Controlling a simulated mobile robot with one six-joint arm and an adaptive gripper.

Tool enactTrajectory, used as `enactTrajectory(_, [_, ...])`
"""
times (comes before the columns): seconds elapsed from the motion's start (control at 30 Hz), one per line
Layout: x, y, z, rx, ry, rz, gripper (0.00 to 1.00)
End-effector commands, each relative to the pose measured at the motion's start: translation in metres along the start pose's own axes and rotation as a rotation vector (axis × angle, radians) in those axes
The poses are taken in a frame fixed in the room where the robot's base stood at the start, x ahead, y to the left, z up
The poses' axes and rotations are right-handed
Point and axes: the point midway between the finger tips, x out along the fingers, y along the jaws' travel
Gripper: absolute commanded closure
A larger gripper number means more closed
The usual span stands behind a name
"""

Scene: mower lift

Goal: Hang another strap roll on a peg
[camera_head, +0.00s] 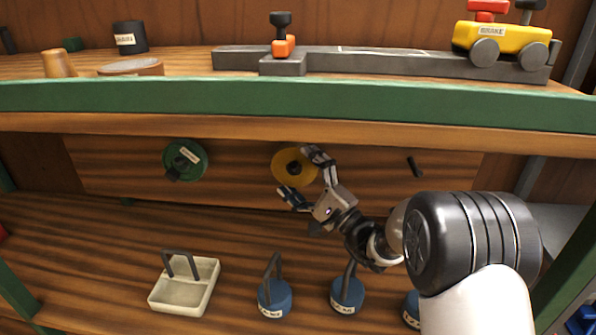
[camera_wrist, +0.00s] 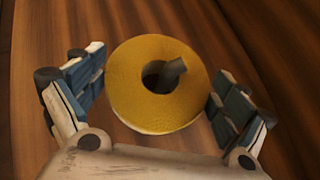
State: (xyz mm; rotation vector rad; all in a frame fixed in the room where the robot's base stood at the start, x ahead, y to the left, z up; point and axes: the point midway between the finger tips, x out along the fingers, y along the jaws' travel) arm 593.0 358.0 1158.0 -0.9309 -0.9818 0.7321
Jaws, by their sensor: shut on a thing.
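A yellow strap roll (camera_head: 281,160) is at the middle of the back board, between the fingers of my gripper (camera_head: 306,176). In the wrist view the yellow roll (camera_wrist: 125,95) faces me, and a grey peg (camera_wrist: 172,70) shows in its centre hole. My gripper (camera_wrist: 157,100) has one finger on each side of the roll and is shut on it. A green strap roll (camera_head: 200,160) hangs on the left peg (camera_head: 174,174) with a pale label. A bare dark peg (camera_head: 414,166) sticks out of the board at the right. How far the roll sits along its peg is hard to tell.
A green-edged shelf (camera_head: 300,97) runs just above the board, with a yellow wheeled toy-like jack (camera_head: 500,38) on it. Below stand a cream tray (camera_head: 183,293) with a handle and several blue weights (camera_head: 274,299) with upright handles, close under my arm.

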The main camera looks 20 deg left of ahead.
Motion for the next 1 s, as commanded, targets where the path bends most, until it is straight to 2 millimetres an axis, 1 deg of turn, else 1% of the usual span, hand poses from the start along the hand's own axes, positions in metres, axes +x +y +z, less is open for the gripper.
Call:
enactTrajectory(0.33, [0.000, -0.001, 0.000, -0.001, -0.001, -0.002, 0.42])
enactTrajectory(0.37, [0.000, -0.001, 0.000, -0.001, -0.001, -0.002, 0.05])
enactTrajectory(0.43, [0.000, -0.001, 0.000, -0.001, -0.001, -0.002, 0.01])
enactTrajectory(0.7, [0.000, -0.001, 0.000, 0.000, 0.000, -0.001, 0.00])
enactTrajectory(0.83, [-0.003, 0.001, 0.000, 0.001, 0.002, 0.002, 0.00])
enactTrajectory(0.93, [-0.014, 0.001, -0.001, 0.002, 0.003, 0.003, 0.00])
enactTrajectory(1.0, [-0.026, 0.000, -0.002, 0.002, 0.005, 0.002, 0.00])
